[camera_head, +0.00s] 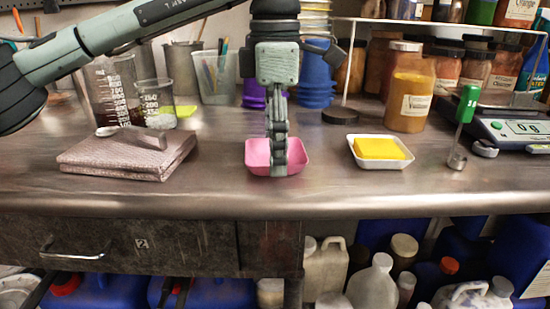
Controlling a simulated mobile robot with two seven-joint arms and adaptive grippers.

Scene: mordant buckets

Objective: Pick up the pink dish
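The pink dish (296,157) is a small square dish with sloped sides, sitting upright on the metal bench near the middle. My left gripper (278,171) comes down from above at the dish, its arm entering from the upper left. I see it edge-on, with its nearer finger in front of the dish and covering its middle. Whether the fingers are apart or touch the dish wall cannot be made out. My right gripper is not in view.
A white dish (406,163) with a yellow sponge-like block (380,148) stands right of the pink dish. A folded cloth (120,165) lies left. A green-handled tool (462,125) and scale (520,128) are farther right; beakers (112,95) and jars (408,100) stand behind. The front bench is clear.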

